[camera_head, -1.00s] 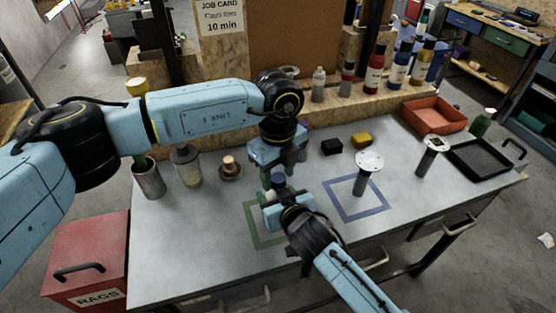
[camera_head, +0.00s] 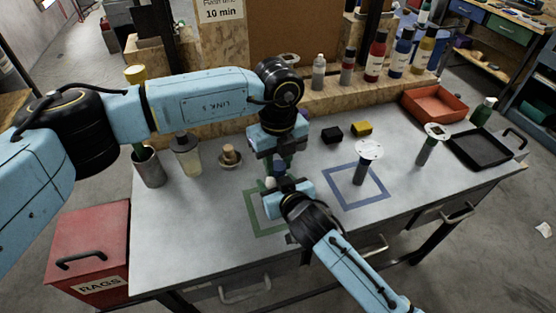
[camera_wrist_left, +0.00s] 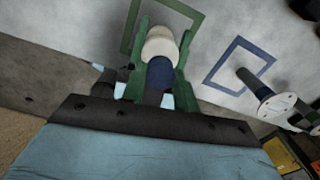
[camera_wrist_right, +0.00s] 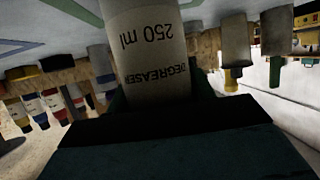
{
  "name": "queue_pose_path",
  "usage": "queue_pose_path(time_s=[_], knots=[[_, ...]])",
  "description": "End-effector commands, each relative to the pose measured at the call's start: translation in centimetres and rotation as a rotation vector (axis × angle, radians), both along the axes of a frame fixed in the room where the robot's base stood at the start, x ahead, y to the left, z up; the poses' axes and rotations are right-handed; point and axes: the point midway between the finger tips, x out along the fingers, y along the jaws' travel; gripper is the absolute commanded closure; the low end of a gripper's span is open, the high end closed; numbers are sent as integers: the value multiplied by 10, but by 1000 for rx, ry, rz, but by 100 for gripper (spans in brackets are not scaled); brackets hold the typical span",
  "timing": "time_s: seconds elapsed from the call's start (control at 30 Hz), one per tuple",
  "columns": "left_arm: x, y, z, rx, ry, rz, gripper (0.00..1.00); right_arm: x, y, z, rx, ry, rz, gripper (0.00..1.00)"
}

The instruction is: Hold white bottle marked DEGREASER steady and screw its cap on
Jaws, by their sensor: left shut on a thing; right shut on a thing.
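The white bottle marked DEGREASER (camera_wrist_right: 150,50) is upright in my right gripper (camera_head: 279,187), which is shut on its body. Its printed label reads 250 ml upside down in the right wrist view. In the head view only a small white part of the bottle (camera_head: 270,182) shows. My left gripper (camera_head: 277,165) points down over the bottle, its green fingers shut on the blue cap (camera_wrist_left: 160,73). In the left wrist view the cap lines up with the white bottle top (camera_wrist_left: 160,42). I cannot tell how far it sits on the thread.
A green square outline (camera_head: 252,215) lies under the grippers and a blue one (camera_head: 378,199) to the right. A flanged post (camera_head: 360,172) stands in the blue square. A red-orange bin (camera_head: 433,105) and black tray (camera_head: 478,150) are at the right. Cups and jars stand left.

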Motion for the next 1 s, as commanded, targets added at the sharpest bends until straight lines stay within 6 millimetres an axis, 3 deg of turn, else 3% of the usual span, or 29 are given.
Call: queue_pose_path(time_s=[0.23,0.6,0.63,0.7,0.77,1.0], knots=[[0,0,0,1,0,-304,98,0,0,-1,-2,1,-1,100],[0,0,0,1,0,-347,98,0,0,-1,-2,1,-1,100],[0,0,0,1,0,-347,66,0,0,-1,-2,1,-1,100],[0,0,0,1,0,-346,57,0,0,-1,-2,1,-1,100],[0,0,0,1,0,-346,49,0,0,-1,-2,1,-1,100],[0,0,0,0,0,-345,48,0,0,-1,-2,1,-1,100]])
